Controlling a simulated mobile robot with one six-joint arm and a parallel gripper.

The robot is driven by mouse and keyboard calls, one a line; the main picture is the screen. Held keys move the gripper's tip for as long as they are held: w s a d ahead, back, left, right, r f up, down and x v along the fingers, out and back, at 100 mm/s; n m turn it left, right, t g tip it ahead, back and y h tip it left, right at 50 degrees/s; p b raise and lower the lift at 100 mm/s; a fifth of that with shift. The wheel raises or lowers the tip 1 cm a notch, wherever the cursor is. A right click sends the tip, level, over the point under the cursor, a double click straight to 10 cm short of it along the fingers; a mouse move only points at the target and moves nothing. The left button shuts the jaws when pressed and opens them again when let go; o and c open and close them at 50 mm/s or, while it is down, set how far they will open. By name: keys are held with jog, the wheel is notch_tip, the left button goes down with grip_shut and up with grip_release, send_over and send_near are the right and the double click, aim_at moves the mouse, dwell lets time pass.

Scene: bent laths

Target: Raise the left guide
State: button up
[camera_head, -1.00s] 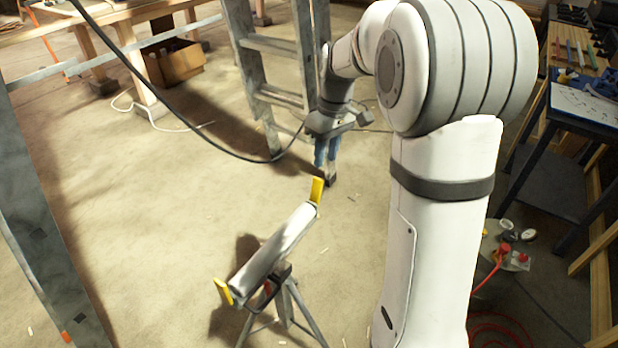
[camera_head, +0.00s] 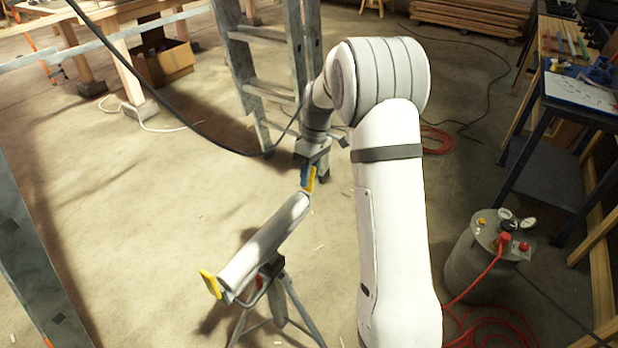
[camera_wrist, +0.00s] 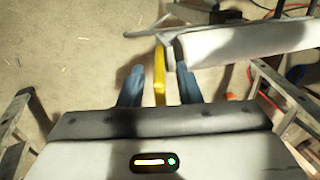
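A pale roller (camera_head: 265,240) lies slantwise on a folding metal stand (camera_head: 287,300). A yellow guide (camera_head: 210,284) stands at its left, near end in the head view. A second yellow guide (camera_head: 311,180) stands at its right, far end. My gripper (camera_head: 306,178) is at this far guide, not at the picture-left one. In the wrist view, the blue fingers of my gripper (camera_wrist: 160,85) stand apart with a yellow guide (camera_wrist: 159,72) upright between them. Gaps show on both sides of it. The roller's end (camera_wrist: 200,48) is just beyond the right finger.
A metal stepladder (camera_head: 265,85) stands close behind my gripper. A grey tank (camera_head: 480,262) with gauges and a red hose (camera_head: 490,320) is at the right. A blue-framed bench (camera_head: 580,95) is at the far right. The floor left of the roller is mostly clear.

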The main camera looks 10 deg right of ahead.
jog(key=shift+f, duration=0.25)
grip_shut()
dwell(0.5)
